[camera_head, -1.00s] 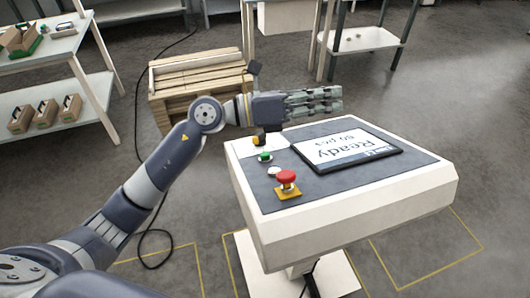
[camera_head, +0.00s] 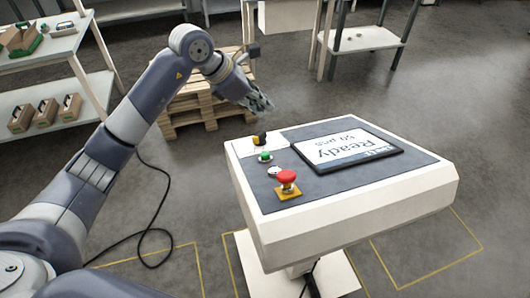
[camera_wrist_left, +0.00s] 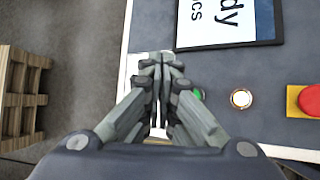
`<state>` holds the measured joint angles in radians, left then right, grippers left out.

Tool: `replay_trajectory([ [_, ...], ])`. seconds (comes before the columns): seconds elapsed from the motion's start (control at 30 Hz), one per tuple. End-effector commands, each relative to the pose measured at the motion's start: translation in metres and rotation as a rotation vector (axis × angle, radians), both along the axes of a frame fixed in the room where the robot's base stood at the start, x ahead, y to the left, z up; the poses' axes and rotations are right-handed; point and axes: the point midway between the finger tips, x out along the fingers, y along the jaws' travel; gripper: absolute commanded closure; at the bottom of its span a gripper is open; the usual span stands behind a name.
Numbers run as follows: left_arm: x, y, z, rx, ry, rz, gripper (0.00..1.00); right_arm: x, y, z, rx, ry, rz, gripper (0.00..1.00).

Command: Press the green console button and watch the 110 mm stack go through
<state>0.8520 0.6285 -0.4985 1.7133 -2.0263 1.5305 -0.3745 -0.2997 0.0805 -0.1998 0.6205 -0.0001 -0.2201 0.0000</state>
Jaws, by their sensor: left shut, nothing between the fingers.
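The console (camera_head: 340,205) stands in front of me with a sloped dark panel. Its green button (camera_head: 265,156) is on the panel's left side, in front of a yellow and black switch (camera_head: 258,139). My left gripper (camera_head: 268,106) is shut and empty, pointing down above the panel's far left corner and apart from the button. In the left wrist view the shut fingers (camera_wrist_left: 164,62) cover part of the panel, and the green button (camera_wrist_left: 198,94) shows partly beside the right finger. My right gripper is not in view. No 110 mm stack can be made out.
A red stop button (camera_head: 287,177) on a yellow plate and a white button (camera_head: 274,171) sit near the green one. A tilted screen (camera_head: 347,148) reads "Ready". Wooden pallets (camera_head: 205,108) stand behind, shelves (camera_head: 60,85) at the left.

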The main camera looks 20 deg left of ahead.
Motion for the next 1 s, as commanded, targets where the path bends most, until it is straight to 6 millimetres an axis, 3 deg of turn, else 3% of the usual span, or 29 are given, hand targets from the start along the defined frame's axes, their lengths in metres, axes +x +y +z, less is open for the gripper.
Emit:
replay_trajectory([
  [0.27, -0.005, -0.004, -0.015, -0.002, 0.002, -0.002, 1.0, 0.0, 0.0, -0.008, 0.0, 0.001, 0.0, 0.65],
  [0.7, -0.025, -0.017, -0.071, -0.001, -0.001, -0.002, 1.0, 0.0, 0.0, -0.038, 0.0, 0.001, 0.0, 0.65],
  [1.0, -0.03, -0.021, -0.081, -0.003, -0.001, -0.001, 1.0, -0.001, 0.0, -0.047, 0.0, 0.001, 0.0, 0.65],
])
